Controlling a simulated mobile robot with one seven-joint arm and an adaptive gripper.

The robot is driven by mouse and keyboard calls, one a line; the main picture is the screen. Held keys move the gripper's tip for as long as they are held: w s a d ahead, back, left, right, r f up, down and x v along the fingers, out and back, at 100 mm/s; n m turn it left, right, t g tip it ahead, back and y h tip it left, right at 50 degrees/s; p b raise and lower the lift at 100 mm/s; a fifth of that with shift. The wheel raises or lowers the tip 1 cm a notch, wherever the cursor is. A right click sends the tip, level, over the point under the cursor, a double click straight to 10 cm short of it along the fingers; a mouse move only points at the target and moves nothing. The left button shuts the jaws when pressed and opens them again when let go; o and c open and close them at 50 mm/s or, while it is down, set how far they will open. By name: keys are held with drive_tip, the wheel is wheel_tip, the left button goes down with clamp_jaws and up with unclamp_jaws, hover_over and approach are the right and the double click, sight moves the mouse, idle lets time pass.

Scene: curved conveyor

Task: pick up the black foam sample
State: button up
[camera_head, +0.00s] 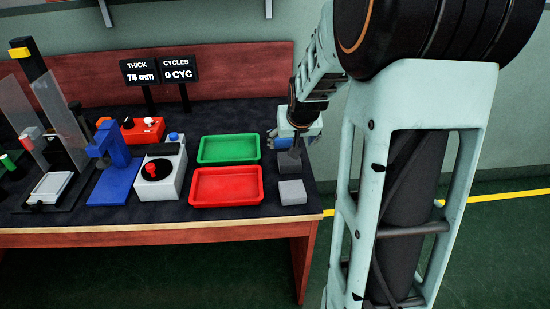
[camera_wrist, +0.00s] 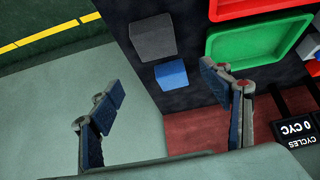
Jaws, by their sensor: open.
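A dark grey block (camera_head: 289,162), the darkest loose block I see and likely the black foam sample, lies on the dark table top to the right of the green tray. In the wrist view the dark grey block (camera_wrist: 153,38) lies at the upper middle, beyond my fingertips. My gripper (camera_head: 290,137) is above the table's right end near this block, and partly hides the area behind it. In the wrist view my gripper (camera_wrist: 160,82) has its fingers wide apart, with nothing between them touching. A blue block (camera_wrist: 171,75) lies beside the dark grey one.
A lighter grey block (camera_head: 292,192) lies nearer the front edge. A green tray (camera_head: 202,162) and a red tray (camera_head: 195,204) stand to the left. Testing devices, including a blue press (camera_head: 113,186), stand farther left. The table's right edge is close to the blocks.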

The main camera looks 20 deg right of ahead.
sight(289, 158)
drive_tip(key=x, duration=0.4)
drive_tip(key=s+b+x, duration=0.1)
drive_tip(key=x, duration=0.1)
drive_tip(key=shift+d+f, duration=0.1)
drive_tip(key=shift+f, duration=0.25)
drive_tip(key=shift+s+f+b+x, duration=0.15)
drive_tip(key=shift+b+x, duration=0.15)
drive_tip(key=shift+x, duration=1.05)
drive_tip(key=shift+s+f+b+x, duration=0.15)
drive_tip(key=shift+b+x, duration=0.15)
drive_tip(key=shift+x, duration=1)
drive_tip(key=shift+r, duration=0.1)
drive_tip(key=shift+c, duration=0.3)
drive_tip(key=c, duration=0.8)
